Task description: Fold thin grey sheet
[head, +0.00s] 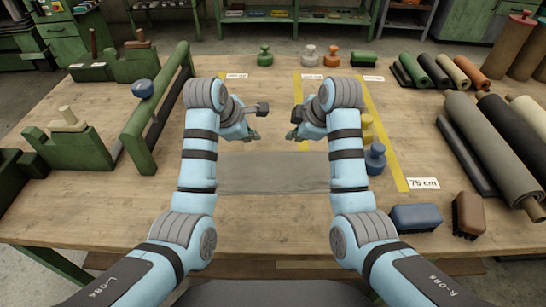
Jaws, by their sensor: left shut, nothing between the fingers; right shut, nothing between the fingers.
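A thin grey sheet (268,173) lies flat on the wooden table in the head view, between my two forearms. Its left and right ends run behind the arms, so its full width is hidden. My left gripper (258,122) is shut and empty over the table beyond the far edge of the sheet. My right gripper (294,124) is shut and empty at a similar distance, facing the left one with a gap between them. Neither gripper appears to touch the sheet.
A green rail frame (158,110) stands at left. Yellow tape (385,135) marks the table, with a 75 cm label (423,184). A blue weight (375,157) stands by my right forearm. Blue and brown brushes (416,217) and rolls (495,140) occupy the right. Small weights (265,56) stand at back.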

